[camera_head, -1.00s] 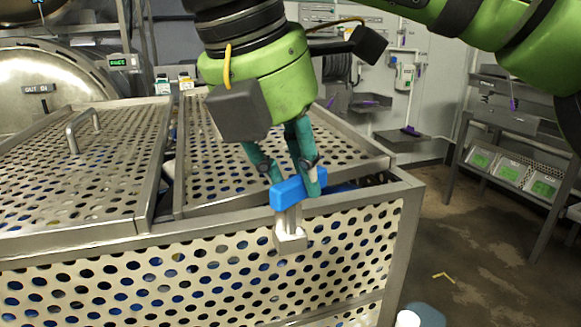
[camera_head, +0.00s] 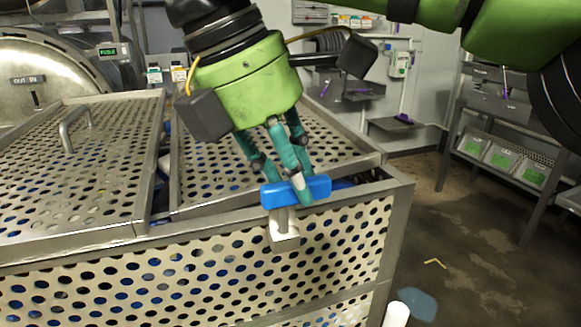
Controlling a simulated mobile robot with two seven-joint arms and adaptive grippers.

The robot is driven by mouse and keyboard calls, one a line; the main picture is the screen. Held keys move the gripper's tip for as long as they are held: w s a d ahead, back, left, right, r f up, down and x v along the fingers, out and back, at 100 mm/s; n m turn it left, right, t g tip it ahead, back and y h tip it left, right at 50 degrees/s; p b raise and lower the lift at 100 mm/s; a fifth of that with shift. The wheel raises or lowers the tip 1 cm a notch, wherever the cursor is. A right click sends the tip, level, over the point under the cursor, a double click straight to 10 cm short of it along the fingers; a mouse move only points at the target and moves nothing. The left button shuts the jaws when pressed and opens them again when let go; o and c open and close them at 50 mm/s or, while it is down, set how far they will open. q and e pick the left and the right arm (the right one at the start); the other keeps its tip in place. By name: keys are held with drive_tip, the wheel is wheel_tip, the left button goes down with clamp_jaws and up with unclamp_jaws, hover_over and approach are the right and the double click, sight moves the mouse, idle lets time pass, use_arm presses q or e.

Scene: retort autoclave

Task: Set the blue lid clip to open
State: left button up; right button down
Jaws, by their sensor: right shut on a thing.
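The blue lid clip (camera_head: 281,193) sits at the top of its pale metal bracket (camera_head: 283,237) on the front wall of the perforated crate (camera_head: 200,272). My right gripper (camera_head: 292,190) comes down from above with teal fingers and is shut on the blue clip. One finger lies in front of the clip's right part; the others reach behind it. The right lid panel (camera_head: 235,160) lies tilted on the crate behind the clip. My left gripper is not in view.
The left lid panel (camera_head: 75,185) has a bar handle (camera_head: 72,130). A round autoclave door (camera_head: 40,75) stands at the back left. A rack (camera_head: 505,135) with green-labelled trays stands at the right. The floor between crate and rack is mostly clear.

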drive_tip(key=shift+r, duration=0.1)
drive_tip(key=c, duration=1)
unclamp_jaws()
drive_tip(key=shift+c, duration=0.2)
drive_tip(key=shift+d, duration=0.1)
